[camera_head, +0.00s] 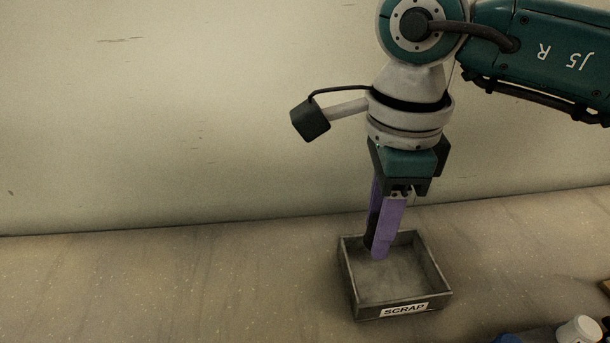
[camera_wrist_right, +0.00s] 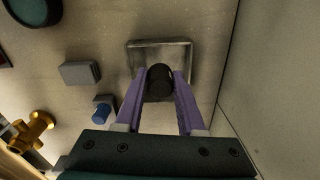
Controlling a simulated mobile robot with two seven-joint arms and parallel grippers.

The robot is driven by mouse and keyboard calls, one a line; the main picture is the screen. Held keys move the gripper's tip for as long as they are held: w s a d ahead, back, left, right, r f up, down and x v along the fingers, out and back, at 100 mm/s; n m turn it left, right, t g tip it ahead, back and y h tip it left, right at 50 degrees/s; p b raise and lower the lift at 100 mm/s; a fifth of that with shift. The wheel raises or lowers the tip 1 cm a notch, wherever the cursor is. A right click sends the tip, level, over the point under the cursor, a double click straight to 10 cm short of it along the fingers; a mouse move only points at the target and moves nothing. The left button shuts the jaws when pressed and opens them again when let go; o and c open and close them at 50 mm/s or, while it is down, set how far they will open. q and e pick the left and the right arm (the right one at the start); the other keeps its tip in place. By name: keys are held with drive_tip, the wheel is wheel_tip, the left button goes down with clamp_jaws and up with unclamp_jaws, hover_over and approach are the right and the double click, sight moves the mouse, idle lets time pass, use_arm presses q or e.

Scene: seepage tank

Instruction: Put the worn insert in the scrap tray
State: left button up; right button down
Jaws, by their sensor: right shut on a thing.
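My right gripper (camera_head: 377,250) reaches straight down over the scrap tray (camera_head: 430,262), a grey open box with a SCRAP label on its front. Its purple fingers are shut on the worn insert (camera_wrist_right: 160,79), a dark round piece between the fingertips in the right wrist view. In the head view the insert (camera_head: 369,241) is mostly hidden by the fingers. The fingertips are within the tray's outline, towards its back left. I cannot tell whether the insert touches the tray floor. The tray also shows behind the insert in the wrist view (camera_wrist_right: 160,44). My left gripper is not in view.
A wall rises behind the tray. In the wrist view, a grey block (camera_wrist_right: 80,73), a blue capped piece (camera_wrist_right: 103,108), a brass fitting (camera_wrist_right: 33,130) and a dark round object (camera_wrist_right: 31,10) lie left of the tray. The bench left of the tray in the head view is clear.

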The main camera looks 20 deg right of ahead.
wheel_tip(320, 180, down, 7)
drive_tip(key=shift+r+b, duration=0.15)
drive_tip(key=shift+b, duration=0.2)
drive_tip(key=c, duration=0.5)
unclamp_jaws()
